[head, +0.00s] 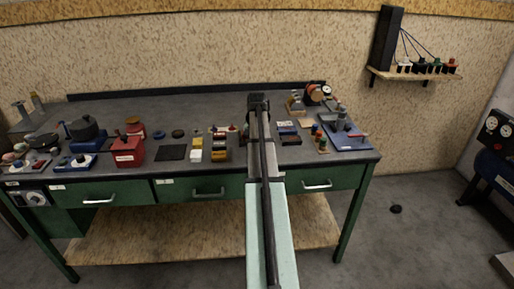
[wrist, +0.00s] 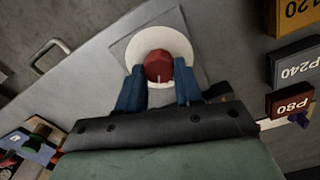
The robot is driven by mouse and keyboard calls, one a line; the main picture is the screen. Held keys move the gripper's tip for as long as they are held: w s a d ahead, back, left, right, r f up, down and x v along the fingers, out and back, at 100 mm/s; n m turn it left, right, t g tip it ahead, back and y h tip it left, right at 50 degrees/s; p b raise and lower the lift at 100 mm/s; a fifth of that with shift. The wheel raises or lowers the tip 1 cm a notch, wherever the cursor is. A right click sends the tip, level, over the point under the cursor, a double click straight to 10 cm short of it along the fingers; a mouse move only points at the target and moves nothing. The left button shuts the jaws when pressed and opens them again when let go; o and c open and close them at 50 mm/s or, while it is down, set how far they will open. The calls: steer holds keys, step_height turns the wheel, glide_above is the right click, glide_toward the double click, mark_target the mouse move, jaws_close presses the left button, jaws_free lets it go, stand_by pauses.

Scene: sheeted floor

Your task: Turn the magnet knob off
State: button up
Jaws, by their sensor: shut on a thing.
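The magnet knob (wrist: 158,64) is red with a short white line, which points toward my gripper's palm in the wrist view. It sits on a round white dial (wrist: 133,47) on a grey square plate (wrist: 196,28). My gripper (wrist: 160,82) has its blue fingers on either side of the knob and is shut on it.
Sanding blocks marked P240 (wrist: 295,67) and P80 (wrist: 290,101) lie to the right in the wrist view. A red box (head: 127,152) and a black mat (head: 171,153) are left on the bench. A blue-based fixture (head: 346,138) stands at the right.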

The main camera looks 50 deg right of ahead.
steer(key=n, duration=0.6)
stand_by(0.6)
steer(key=o, duration=1)
steer(key=shift+o, duration=0.2)
step_height(320, 180, up, 14)
steer(key=shift+f, duration=0.1)
stand_by(0.5)
